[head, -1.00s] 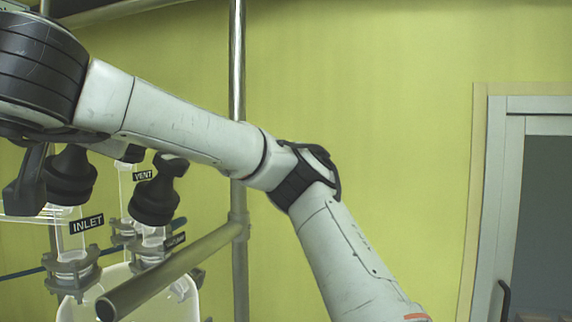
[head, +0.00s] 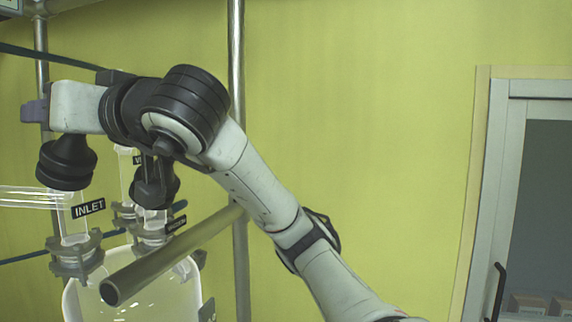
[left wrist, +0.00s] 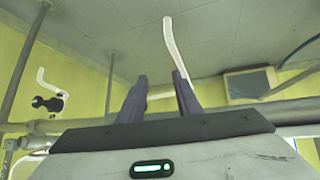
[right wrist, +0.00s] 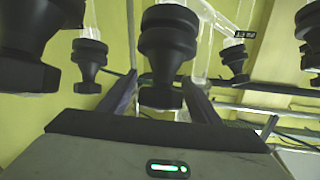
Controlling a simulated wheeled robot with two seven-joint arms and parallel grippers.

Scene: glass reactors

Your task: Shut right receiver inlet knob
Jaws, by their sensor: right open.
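The inlet knob (head: 67,163) is a black ribbed knob on a glass neck with an INLET label, at the left of the head view. My left gripper (left wrist: 160,95) is open and empty in the left wrist view, pointing toward the ceiling.
A metal rail (head: 170,255) crosses in front of the glass vessel (head: 135,295). A vertical pole (head: 237,70) stands behind my arm. More black knobs (right wrist: 90,65) surround my right gripper.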

